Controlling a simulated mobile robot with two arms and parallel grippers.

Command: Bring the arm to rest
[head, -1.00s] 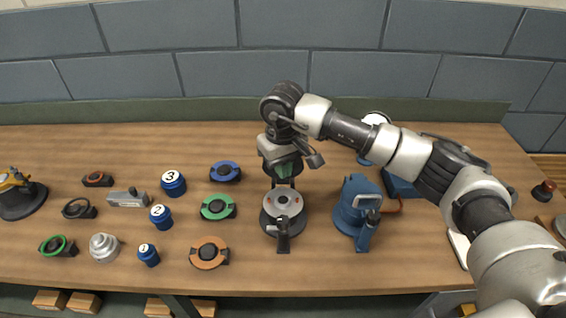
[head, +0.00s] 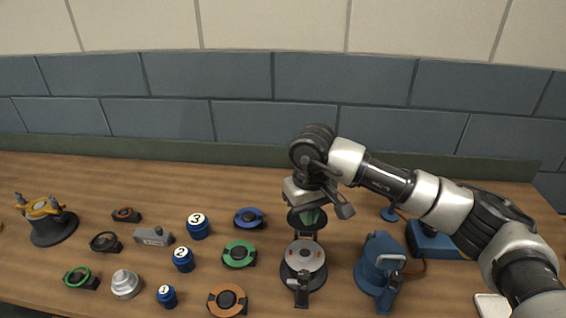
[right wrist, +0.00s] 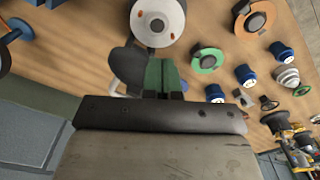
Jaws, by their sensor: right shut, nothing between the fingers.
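My right arm reaches in from the right in the head view. My right gripper (head: 308,226) points down over the table just behind a round grey-topped fixture (head: 305,256). Its greenish fingers are closed together and empty; in the right wrist view the shut fingers (right wrist: 161,77) show just below the fixture's pale disc (right wrist: 158,20). A dark round part (head: 293,222) shows around the fingertips in the head view, and I cannot tell whether they touch it. My left gripper is not in view.
Nearby stand a blue machine (head: 380,266), a blue ring clamp (head: 249,218), a green one (head: 240,254) and an orange one (head: 228,300). Blue numbered weights (head: 198,226) and a yellow-topped stand (head: 46,222) are farther left. Bare wood lies behind them, before the wall.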

